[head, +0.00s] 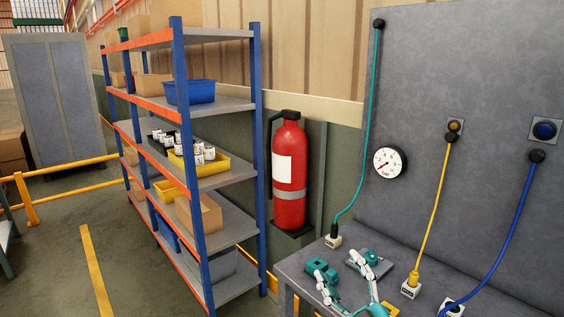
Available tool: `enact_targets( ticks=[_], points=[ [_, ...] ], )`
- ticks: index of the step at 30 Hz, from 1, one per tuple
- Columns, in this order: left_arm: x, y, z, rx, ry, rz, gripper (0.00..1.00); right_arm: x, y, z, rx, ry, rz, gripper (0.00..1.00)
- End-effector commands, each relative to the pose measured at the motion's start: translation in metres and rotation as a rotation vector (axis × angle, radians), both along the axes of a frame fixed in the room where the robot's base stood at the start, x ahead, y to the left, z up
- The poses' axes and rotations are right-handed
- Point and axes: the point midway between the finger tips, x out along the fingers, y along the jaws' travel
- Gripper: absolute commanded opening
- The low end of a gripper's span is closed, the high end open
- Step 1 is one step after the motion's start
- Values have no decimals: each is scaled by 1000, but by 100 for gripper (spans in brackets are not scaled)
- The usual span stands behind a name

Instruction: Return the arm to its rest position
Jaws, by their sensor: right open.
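My right gripper (345,266) shows at the bottom of the head view, over the front of the grey bench (300,268). Its white and teal fingers are spread apart, with nothing visible between them. Its lower part and arm are mostly cut off by the bottom edge. My left gripper is not in view.
Teal (369,130), yellow (433,212) and blue (513,218) hoses run from the grey panel (455,60) down to white blocks on the bench. A pressure gauge (390,162) is on the panel. A red fire extinguisher (289,170) and a loaded shelf rack (230,180) stand left; floor there is clear.

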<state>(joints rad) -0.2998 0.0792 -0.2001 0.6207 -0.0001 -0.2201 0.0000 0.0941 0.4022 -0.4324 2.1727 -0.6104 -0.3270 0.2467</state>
Motion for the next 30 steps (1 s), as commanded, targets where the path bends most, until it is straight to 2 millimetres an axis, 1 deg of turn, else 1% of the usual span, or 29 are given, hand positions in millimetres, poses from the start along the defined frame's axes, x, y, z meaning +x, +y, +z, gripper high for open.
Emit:
enact_targets(
  ticks=[1, 2, 3, 4, 5, 6, 8, 9, 10, 12, 15, 18, 20, 21, 25, 26, 27, 30],
  points=[
    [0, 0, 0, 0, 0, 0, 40, -5, -22, -34, 72, 151, -90, 57],
    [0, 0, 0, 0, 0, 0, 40, -9, -33, -53, 104, 237, -141, 57],
    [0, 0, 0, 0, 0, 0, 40, -17, -47, -79, 141, 351, -201, 57],
    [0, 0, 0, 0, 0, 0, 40, -25, -57, -98, 165, 434, -242, 57],
    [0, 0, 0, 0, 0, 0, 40, -34, -65, -118, 185, 519, -281, 57],
    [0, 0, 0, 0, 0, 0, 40, -50, -74, -143, 208, 629, -326, 57],
    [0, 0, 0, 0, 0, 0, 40, -75, -84, -177, 234, 786, -382, 57],
    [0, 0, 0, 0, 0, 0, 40, -92, -89, -195, 245, 877, -411, 57],
    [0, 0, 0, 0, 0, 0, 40, -105, -92, -207, 253, 939, -429, 57],
    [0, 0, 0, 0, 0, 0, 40, -132, -95, -230, 262, 1067, -460, 57],
    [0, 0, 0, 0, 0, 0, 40, -168, -98, -253, 270, 1219, -491, 57],
    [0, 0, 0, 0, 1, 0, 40, -201, -98, -270, 273, 1351, -510, 57],
    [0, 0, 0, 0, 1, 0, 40, -220, -97, -277, 273, 1422, -518, 57],
    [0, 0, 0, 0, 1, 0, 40, -233, -97, -282, 273, 1470, -522, 57],
    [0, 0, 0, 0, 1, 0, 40, -274, -94, -292, 270, 1615, -530, 57],
    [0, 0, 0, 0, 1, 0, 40, -275, -94, -299, 267, 1630, -531, 57],
    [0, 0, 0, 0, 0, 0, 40, -269, -93, -312, 263, 1629, -532, 57],
    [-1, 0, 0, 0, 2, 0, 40, -262, -93, -339, 258, 1637, -534, 57]
  ],
)
